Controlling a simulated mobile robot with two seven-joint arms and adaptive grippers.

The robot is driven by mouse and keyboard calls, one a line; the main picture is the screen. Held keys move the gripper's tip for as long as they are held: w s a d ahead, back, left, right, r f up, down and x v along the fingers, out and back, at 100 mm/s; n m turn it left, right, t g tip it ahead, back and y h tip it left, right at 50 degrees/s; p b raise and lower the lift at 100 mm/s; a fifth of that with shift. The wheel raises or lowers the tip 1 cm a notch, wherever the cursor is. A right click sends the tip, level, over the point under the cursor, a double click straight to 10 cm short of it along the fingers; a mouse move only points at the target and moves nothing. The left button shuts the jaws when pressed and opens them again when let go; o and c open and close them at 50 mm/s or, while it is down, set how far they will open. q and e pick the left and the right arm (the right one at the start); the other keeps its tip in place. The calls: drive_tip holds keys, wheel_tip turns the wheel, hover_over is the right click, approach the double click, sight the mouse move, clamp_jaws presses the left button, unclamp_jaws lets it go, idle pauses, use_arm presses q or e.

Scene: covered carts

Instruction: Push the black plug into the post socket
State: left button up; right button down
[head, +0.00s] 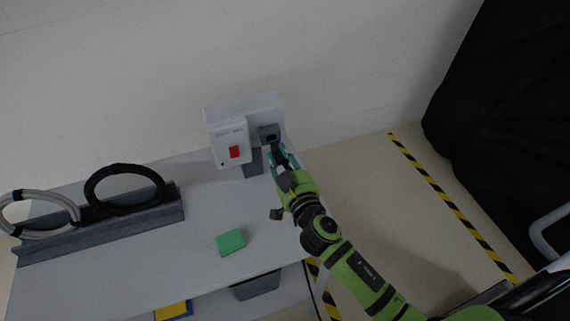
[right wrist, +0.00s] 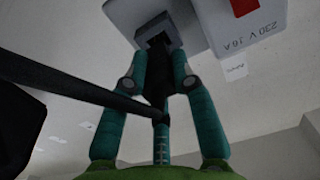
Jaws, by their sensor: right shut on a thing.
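The post socket (head: 269,134) is a grey square housing on the right of a white panel at the back of the cart. My right gripper (head: 280,156) is in front of it with its teal fingers shut on the black plug (head: 276,152). In the right wrist view the plug (right wrist: 157,75) sits between the fingers (right wrist: 157,88), its tip at the mouth of the socket (right wrist: 157,33). How deep the tip sits is hidden. A black cable (right wrist: 70,82) crosses to the left below the plug. My left gripper is not in view.
A white box with a red switch (head: 234,152) stands left of the socket. A grey rack (head: 110,232) holds a black coil (head: 122,166) and a grey coil (head: 38,194). A green block (head: 230,242) lies on the cart top (head: 150,260). A black-draped cart (head: 500,110) stands at right.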

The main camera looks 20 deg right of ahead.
sight(275, 145)
drive_tip(key=shift+w, duration=0.35)
drive_tip(key=shift+w+a+b, duration=0.1)
drive_tip(key=shift+w+b, duration=0.45)
drive_tip(key=shift+w, duration=1.15)
idle(1.5)
drive_tip(key=c, duration=0.9)
unclamp_jaws()
drive_tip(key=shift+c, duration=0.2)
drive_tip(key=s, duration=1.2)
drive_tip(key=shift+d, duration=0.25)
